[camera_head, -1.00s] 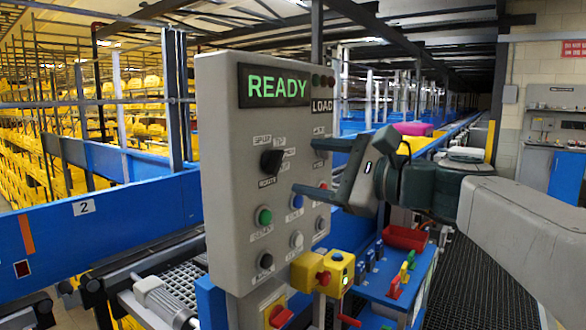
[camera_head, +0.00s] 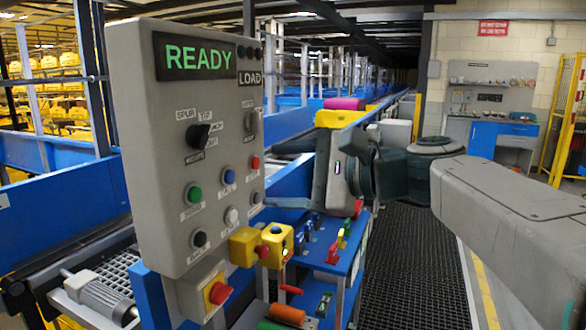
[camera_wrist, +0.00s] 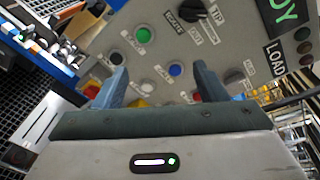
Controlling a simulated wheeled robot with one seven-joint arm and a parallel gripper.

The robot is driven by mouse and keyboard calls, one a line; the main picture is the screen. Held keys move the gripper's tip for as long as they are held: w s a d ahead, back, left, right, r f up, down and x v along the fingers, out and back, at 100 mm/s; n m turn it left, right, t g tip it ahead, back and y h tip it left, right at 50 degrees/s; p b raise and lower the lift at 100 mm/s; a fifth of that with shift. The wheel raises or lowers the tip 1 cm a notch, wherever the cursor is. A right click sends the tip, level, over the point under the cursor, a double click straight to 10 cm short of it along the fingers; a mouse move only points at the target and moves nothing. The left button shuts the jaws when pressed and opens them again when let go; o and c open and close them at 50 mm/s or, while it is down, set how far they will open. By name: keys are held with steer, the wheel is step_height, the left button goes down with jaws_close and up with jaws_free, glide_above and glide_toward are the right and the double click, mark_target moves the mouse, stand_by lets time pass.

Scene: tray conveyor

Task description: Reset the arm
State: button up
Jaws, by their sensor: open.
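My gripper (camera_head: 285,175) is in the head view, just right of the grey control panel (camera_head: 150,200). Its two fingers are spread and point left toward the panel, with nothing between them. In the wrist view my gripper (camera_wrist: 160,82) has an empty gap between the fingers, and the panel face lies beyond them. A green button (camera_wrist: 143,34), a blue button (camera_wrist: 175,69) and a black rotary knob (camera_wrist: 190,12) show there. The panel display (camera_head: 197,57) reads READY. I cannot tell the exact distance from fingertips to panel.
Below the panel are a yellow box (camera_head: 273,246) and a red stop button (camera_head: 219,293). A blue bench (camera_head: 335,262) with small coloured levers stands under my gripper. Blue conveyor rails run behind. Dark floor matting (camera_head: 415,270) lies open at right.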

steer(key=s+d+f+n+g+h+p, duration=0.1)
steer(key=s+d+f+n+h, duration=0.15)
steer(key=f, duration=0.55)
steer(key=s+d+f+n+g+h+p, duration=0.1)
steer(key=s+d+f+n+h, duration=0.2)
steer(key=f, duration=0.5)
steer(key=s+d+f+n+g+h+p, duration=0.1)
steer(key=s+d+f+n+h, duration=0.2)
steer(key=d+f+h, duration=0.1)
steer(key=s+d+f+n+h+p, duration=0.1)
steer(key=s+d+f+n+h, duration=0.2)
steer(key=d+f, duration=0.4)
steer(key=shift+s+d+f+g+h, duration=0.25)
steer(key=shift+s+f+g+h, duration=0.25)
steer(key=shift+s+h, duration=0.45)
steer(key=shift+w, duration=0.15)
